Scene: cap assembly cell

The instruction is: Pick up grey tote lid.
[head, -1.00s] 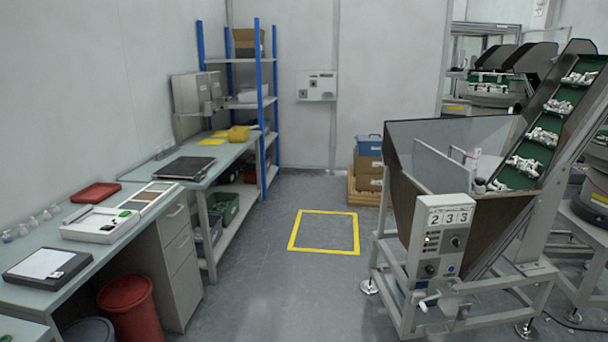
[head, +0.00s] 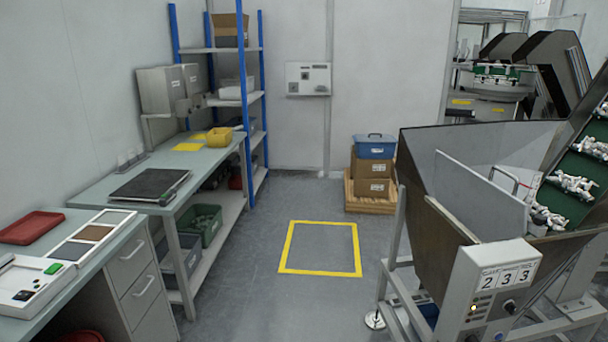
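A flat dark grey rectangular panel (head: 150,185) lies on the grey-green workbench (head: 100,193) at the left. It could be the grey tote lid, but I cannot tell for sure at this distance. A grey tote (head: 182,254) and a dark green tote (head: 203,224) stand on the shelf under that bench. Neither of my grippers is in view.
Open floor with a yellow marked square (head: 320,271) lies ahead. A large metal hopper (head: 440,215) with a conveyor narrows the right side. A drawer desk (head: 137,265) with a red tray (head: 30,227) stands at near left. A blue-post shelf (head: 243,95) stands behind the workbench.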

